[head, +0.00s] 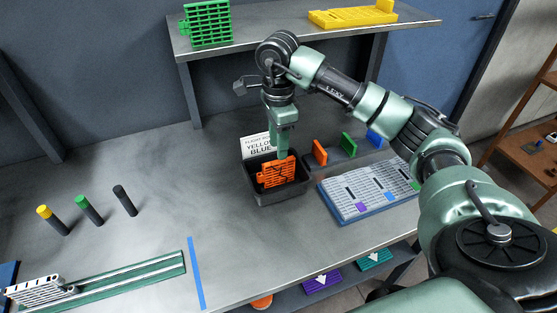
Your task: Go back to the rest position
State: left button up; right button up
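My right gripper (283,153) points down over a small black bin (282,197) on the grey workbench. An orange slotted part (276,173) stands in the bin, its top rising above the rim, directly at the fingertips. I cannot tell whether the fingers touch or clasp it, because they show edge-on. My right arm reaches in from the right side of the head view. My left gripper is out of view.
A white sign (257,144) reading "YELLOW", "BLUE" stands behind the bin. A slotted tray (366,187) lies to its right. Three pegs (88,210) and a green rail (130,276) are at left. A shelf (290,33) above holds green and yellow parts.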

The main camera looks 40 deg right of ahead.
jog(key=shift+r, duration=1.1)
